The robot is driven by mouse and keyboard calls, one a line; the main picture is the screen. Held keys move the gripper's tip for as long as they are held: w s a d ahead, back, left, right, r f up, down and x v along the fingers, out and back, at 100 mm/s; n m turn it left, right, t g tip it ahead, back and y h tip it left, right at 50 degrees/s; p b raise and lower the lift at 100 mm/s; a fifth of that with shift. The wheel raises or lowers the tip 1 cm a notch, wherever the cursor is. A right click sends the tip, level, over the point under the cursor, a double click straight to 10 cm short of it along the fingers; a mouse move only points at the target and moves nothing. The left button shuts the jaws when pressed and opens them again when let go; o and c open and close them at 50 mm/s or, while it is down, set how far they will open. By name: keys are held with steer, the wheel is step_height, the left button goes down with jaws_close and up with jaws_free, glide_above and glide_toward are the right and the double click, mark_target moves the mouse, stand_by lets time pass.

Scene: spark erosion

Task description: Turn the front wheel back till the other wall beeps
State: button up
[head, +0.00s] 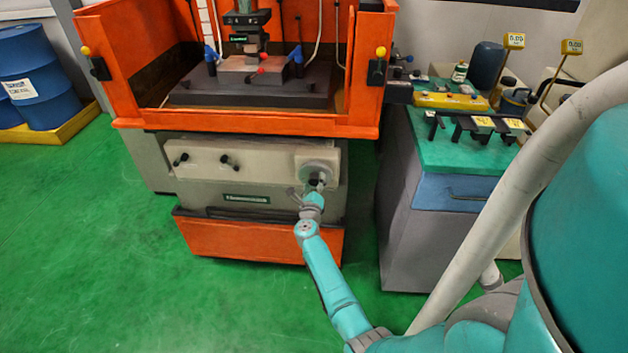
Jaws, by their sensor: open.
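The front wheel (327,168) is a grey round handwheel at the right end of the machine's pale front panel. My gripper (316,184) is at the wheel's lower part, with my teal arm reaching up to it from below. The gripper is open. It hides part of the wheel, and I cannot tell whether its fingers touch the wheel or its handle. Inside the orange tank, the machine's head (246,18) holds a tool down at a grey block (235,72). The gap between tool and block walls is too small to see.
The orange tank wall (250,122) overhangs the panel above my gripper. Two small dark handles (180,159) sit on the panel's left. A green-topped cabinet (455,150) stands to the right, bearing tools and small displays. Blue drums (38,75) stand far left. The green floor in front is clear.

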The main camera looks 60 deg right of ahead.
steer(key=v, duration=1)
steer(key=shift+a, duration=0.4)
stand_by(0.5)
steer(key=shift+s, duration=0.1)
stand_by(0.4)
steer(key=s+a+r+n+t+y, duration=0.1)
steer(key=s+a+n+t+y, duration=0.25)
steer(key=s+a+n, duration=0.75)
steer(key=s+a+n+t+y, duration=0.1)
steer(key=a+n+t+y, duration=0.4)
steer(key=a, duration=1.2)
steer(key=s+a+r+n+y, duration=0.4)
steer(key=s+a+r+n, duration=0.2)
steer(key=n, duration=0.6)
steer(key=s+a+r+n+y, duration=0.4)
steer(key=s+a+r+n, duration=0.1)
steer(key=s+a+n, duration=0.5)
steer(key=s+n, duration=0.1)
steer(key=s, duration=0.1)
steer(key=shift+s+a+r+n+g, duration=0.3)
steer(key=shift+a+r+n+g, duration=0.05)
steer(key=shift+a+n, duration=0.05)
